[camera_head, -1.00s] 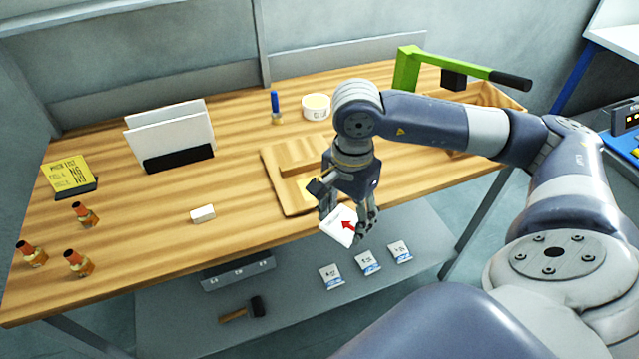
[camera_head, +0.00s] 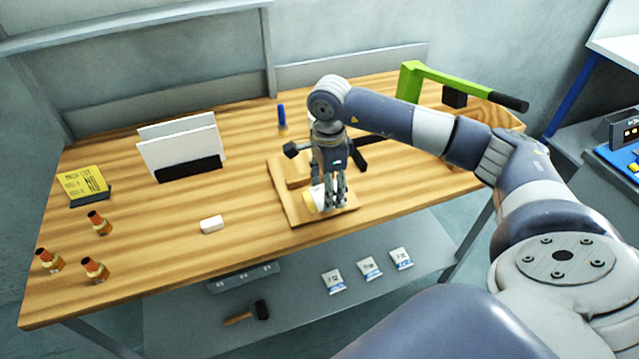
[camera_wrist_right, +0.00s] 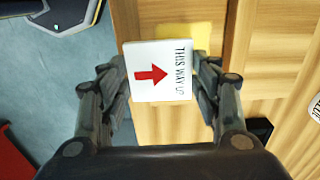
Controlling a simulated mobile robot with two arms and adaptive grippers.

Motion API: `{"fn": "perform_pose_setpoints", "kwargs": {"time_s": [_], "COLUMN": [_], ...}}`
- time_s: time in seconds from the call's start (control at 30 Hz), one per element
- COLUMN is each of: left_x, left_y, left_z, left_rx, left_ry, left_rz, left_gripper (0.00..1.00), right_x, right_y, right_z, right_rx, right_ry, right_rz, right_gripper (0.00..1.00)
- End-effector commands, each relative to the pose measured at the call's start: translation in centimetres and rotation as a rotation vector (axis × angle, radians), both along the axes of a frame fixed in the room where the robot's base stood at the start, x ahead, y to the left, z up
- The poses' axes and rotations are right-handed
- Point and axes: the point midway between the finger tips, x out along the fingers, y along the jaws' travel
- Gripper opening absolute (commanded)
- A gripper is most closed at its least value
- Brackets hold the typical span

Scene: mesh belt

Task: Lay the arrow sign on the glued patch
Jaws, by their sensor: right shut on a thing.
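The arrow sign (camera_wrist_right: 160,71) is a white square plate with a red arrow and "THIS WAY UP" lettering. My right gripper (camera_wrist_right: 165,80) is shut on it by two opposite edges. In the head view the right gripper (camera_head: 328,200) is over the front of the wooden board, and the sign (camera_head: 318,193) is mostly hidden behind its fingers. The yellowish glued patch (camera_wrist_right: 203,36) shows beyond the sign's upper right corner in the wrist view; the sign covers part of it. I cannot tell whether the sign touches the board (camera_head: 290,212). My left gripper is not in view.
A white block (camera_head: 212,224), several small bottles (camera_head: 95,269), a yellow pad (camera_head: 84,183) and a rack with white panels (camera_head: 182,150) stand to the left. A green-armed tool (camera_head: 412,80) is at the back right. The table's front edge is close to the board.

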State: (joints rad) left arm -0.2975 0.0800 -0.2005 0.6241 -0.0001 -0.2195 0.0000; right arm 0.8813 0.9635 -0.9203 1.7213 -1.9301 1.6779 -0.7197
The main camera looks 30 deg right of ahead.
Motion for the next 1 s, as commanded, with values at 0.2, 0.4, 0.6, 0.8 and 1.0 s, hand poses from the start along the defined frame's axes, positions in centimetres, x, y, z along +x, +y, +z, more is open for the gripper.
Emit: {"fn": "perform_pose_setpoints", "kwargs": {"time_s": [0.2,0.4,0.6,0.8,1.0], "left_x": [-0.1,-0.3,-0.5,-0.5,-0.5], "left_y": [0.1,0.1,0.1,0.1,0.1], "left_z": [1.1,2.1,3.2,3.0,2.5], "left_rx": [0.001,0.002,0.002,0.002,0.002], "left_ry": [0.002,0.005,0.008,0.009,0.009], "left_rz": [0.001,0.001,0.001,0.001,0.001], "left_gripper": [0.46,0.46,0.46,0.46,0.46], "right_x": [2.8,3.2,3.2,3.2,3.2], "right_y": [0.1,0.1,0.0,0.0,0.0], "right_z": [-0.1,-1.2,-3.6,-3.9,-4.4], "right_rx": [0.002,0.000,0.000,0.000,-0.001], "right_ry": [0.000,0.006,0.002,0.000,0.000], "right_rz": [0.001,0.002,0.002,0.002,0.002], "right_gripper": [0.38,0.38,0.38,0.38,0.38]}}
